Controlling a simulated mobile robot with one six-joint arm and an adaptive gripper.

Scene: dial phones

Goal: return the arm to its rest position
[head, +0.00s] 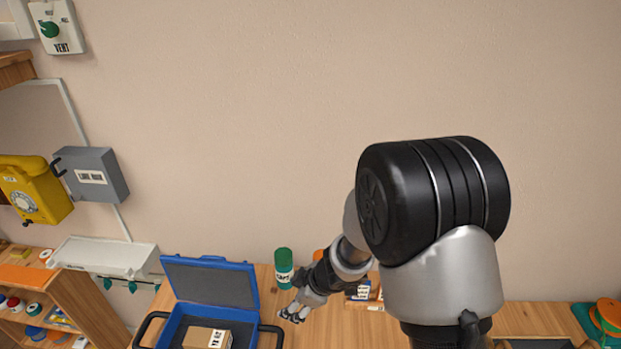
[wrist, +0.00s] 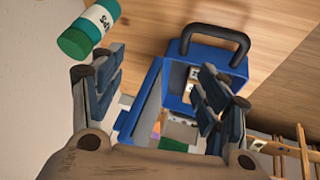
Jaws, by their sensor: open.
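My arm rises at the right of the head view and reaches down and left toward the wooden bench. My gripper (head: 294,311) is low over the bench, to the right of an open blue case (head: 176,318). In the wrist view my gripper (wrist: 150,85) has its two fingers spread wide, with nothing between them. The blue case (wrist: 178,100) shows beyond the fingers, with small items inside. A green and white canister (head: 284,268) stands just behind the gripper; it also shows in the wrist view (wrist: 90,28), by the left finger.
A small box (head: 207,338) is in the case. A yellow dial phone (head: 34,188), a grey box (head: 92,174) and a vent switch (head: 56,28) are on the wall at left. A wooden shelf (head: 84,297) stands lower left. The upper middle is bare wall.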

